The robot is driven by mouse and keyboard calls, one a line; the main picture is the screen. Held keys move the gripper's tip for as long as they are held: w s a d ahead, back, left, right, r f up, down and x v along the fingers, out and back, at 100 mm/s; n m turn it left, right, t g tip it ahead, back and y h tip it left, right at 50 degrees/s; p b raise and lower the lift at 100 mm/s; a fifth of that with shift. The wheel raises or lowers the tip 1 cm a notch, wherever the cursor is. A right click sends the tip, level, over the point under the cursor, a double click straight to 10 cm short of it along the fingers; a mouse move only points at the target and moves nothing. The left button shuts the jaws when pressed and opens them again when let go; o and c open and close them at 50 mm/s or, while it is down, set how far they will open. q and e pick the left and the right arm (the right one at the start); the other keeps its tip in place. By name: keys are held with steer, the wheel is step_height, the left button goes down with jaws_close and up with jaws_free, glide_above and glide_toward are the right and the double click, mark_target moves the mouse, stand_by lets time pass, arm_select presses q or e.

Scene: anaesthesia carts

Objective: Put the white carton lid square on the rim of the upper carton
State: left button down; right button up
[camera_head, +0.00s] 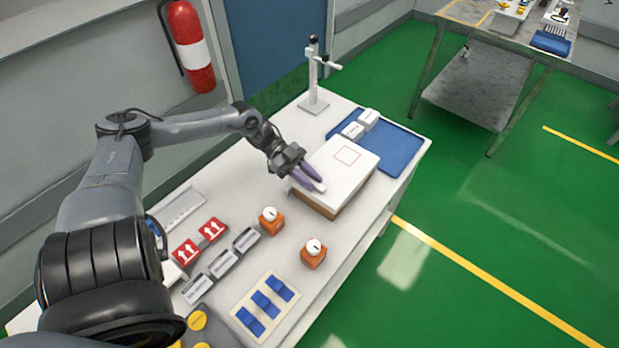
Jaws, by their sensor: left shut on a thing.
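The white carton lid (340,158), with a red square outline on its top, lies over a brown carton (322,208) on the white table. Only the carton's brown lower front and side show below the lid. I cannot tell whether the lid sits fully square on the rim or whether a second carton is beneath. My left gripper (310,180) is at the lid's near left edge, shut on the lid there; its fingers hide part of that edge. My right gripper is not in view.
A blue tray (398,153) with two small white boxes lies behind the carton. A white stand (314,80) rises at the back. Two orange blocks with white knobs (270,220), red arrow-marked cards (212,230) and a blue-slotted panel (265,305) lie nearer. The table's right edge is close.

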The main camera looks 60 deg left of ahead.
arm_select(q)
steer(key=shift+f, duration=0.1)
steer(key=c, duration=0.9)
jaws_free()
steer(key=shift+a, duration=0.1)
steer(key=v, duration=1)
steer(key=shift+s+a+p, duration=0.15)
steer(key=shift+a+p, duration=0.15)
